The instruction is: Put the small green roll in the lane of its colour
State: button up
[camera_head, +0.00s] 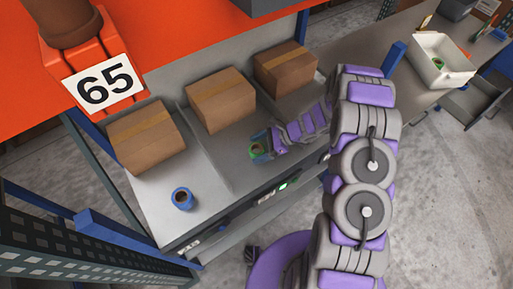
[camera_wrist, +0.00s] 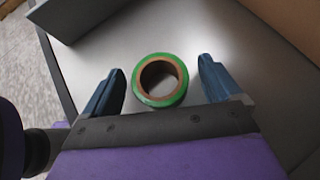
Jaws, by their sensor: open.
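A green roll (camera_head: 257,151) with a brown core stands on the grey weighing bench (camera_head: 215,165), in the middle section in front of the cardboard boxes. My gripper (camera_head: 262,145) is over it. In the wrist view the green roll (camera_wrist: 160,101) lies between the two blue fingers of my gripper (camera_wrist: 161,67), with a gap on each side. The gripper is open and holds nothing. Another green item (camera_head: 438,64), perhaps a roll, lies in the white bin (camera_head: 452,77) at the right. I cannot make out lane colour marks.
A blue roll (camera_head: 183,198) stands on the left section of the bench. Cardboard boxes (camera_head: 146,136), (camera_head: 220,98) and (camera_head: 286,68) stand along the back. Blue posts stand at the bench sides.

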jog(key=p+v, duration=0.2)
jog(key=v, duration=0.9)
jog(key=shift+d+r, duration=0.15)
jog(key=shift+r, duration=0.05)
jog(key=s+a+r+n+g+h, duration=0.1)
jog(key=s+r+n+h, duration=0.2)
jog(key=s+r+n, duration=0.5)
jog(key=s+a+r+n+g+h, duration=0.2)
jog(key=s+r, duration=0.5)
jog(key=r, duration=0.4)
jog(key=s+d+r+n+t+h, duration=0.1)
jog(key=s+d+r+n+h, duration=0.2)
jog(key=s, duration=0.6)
jog(key=s+d+r+n+t+h, duration=0.1)
jog(key=s+d+r+n+h, duration=0.2)
jog(key=s, duration=0.6)
jog(key=shift+s+d+r+n, duration=0.15)
jog(key=shift+d+r+n, duration=0.3)
jog(key=shift+r, duration=0.5)
jog(key=shift+a, duration=0.1)
